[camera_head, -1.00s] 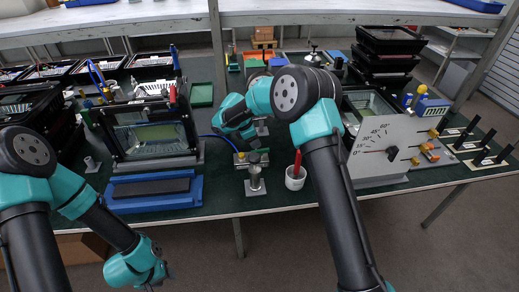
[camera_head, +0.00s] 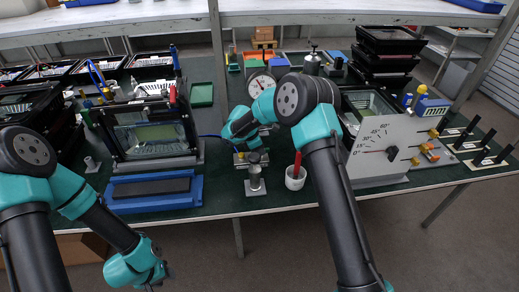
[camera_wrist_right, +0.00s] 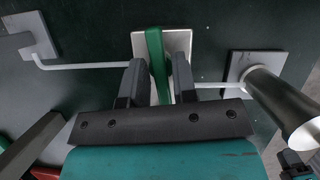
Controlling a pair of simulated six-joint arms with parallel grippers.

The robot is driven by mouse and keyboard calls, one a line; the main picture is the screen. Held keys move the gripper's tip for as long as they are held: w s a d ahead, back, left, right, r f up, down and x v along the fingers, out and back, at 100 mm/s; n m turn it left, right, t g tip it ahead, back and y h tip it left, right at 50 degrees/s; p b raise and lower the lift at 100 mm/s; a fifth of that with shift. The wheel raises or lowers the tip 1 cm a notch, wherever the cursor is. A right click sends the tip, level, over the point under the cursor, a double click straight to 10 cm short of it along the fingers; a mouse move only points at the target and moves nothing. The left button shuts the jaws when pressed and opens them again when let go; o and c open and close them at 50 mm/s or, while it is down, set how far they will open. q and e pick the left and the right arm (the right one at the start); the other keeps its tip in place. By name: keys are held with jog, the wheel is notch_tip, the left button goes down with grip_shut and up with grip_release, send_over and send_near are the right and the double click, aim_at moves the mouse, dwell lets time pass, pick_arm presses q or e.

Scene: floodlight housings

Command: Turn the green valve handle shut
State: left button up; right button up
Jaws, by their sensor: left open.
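The green valve handle (camera_wrist_right: 157,62) shows in the right wrist view as an upright green bar over a pale base plate (camera_wrist_right: 180,42), with a thin pipe running to either side. My right gripper (camera_wrist_right: 158,78) has one finger on each side of the handle. The fingers lie very close to it, and I cannot tell whether they press on it. In the head view my right gripper (camera_head: 245,147) points down at the valve and largely hides it. My left gripper (camera_head: 150,286) hangs at the bottom edge, open, empty and far from the valve.
A post with a dark knob (camera_head: 255,180) stands just in front of the valve, and a white cup (camera_head: 296,178) with a red tool is to its right. A floodlight housing (camera_head: 155,135) and blue tray (camera_head: 155,192) are to the left. A dial gauge (camera_head: 262,83) stands behind.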

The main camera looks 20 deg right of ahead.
jog(key=shift+c, duration=1.2)
jog(key=shift+m+g, duration=0.3)
jog(key=shift+m, duration=0.4)
jog(key=o, duration=0.7)
jog(key=v, duration=1.7)
jog(key=shift+r, duration=0.25)
jog(key=shift+a, duration=0.1)
